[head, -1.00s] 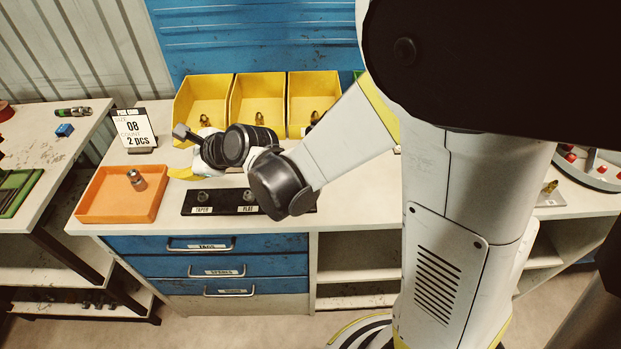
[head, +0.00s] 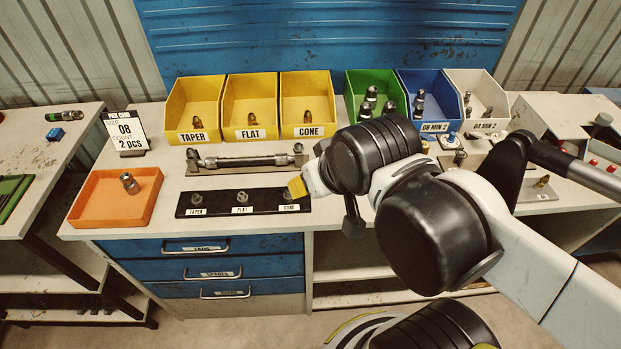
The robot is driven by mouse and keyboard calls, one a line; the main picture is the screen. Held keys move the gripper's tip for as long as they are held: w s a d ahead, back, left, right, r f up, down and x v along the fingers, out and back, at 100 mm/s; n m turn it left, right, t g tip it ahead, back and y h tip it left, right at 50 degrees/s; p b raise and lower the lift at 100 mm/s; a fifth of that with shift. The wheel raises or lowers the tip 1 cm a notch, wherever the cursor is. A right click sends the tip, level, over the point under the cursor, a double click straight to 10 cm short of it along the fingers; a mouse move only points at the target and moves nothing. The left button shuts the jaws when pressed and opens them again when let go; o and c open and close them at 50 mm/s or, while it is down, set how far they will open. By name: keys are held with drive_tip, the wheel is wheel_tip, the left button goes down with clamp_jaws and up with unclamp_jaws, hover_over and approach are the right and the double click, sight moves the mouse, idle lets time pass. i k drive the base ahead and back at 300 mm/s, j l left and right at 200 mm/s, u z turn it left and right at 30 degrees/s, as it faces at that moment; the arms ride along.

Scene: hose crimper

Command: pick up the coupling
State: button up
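Several metal fittings are in view, and I cannot tell which one is the task's coupling. One silver fitting (head: 129,183) stands in the orange tray (head: 85,212) at the left. Brass fittings sit in the yellow bins, such as the one in the CONE bin (head: 307,117). Darker metal fittings (head: 371,97) are in the green bin. My gripper (head: 297,187) shows only as a yellow-tipped end over the right end of the black labelled strip (head: 218,208), by the CONE label. My wrist hides the rest, so its opening and any contact are hidden.
A hose piece with metal ends (head: 245,160) lies behind the strip. A card reading 08, count 2 (head: 124,131), stands behind the tray. Blue (head: 429,92) and white (head: 478,94) bins stand at the back right. The counter between tray and strip is clear.

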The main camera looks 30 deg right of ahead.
sight(417, 114)
drive_tip(key=z, duration=0.4)
drive_tip(key=l+z, duration=0.15)
drive_tip(key=z, duration=0.3)
drive_tip(key=l+z, duration=0.1)
drive_tip(key=z, duration=0.3)
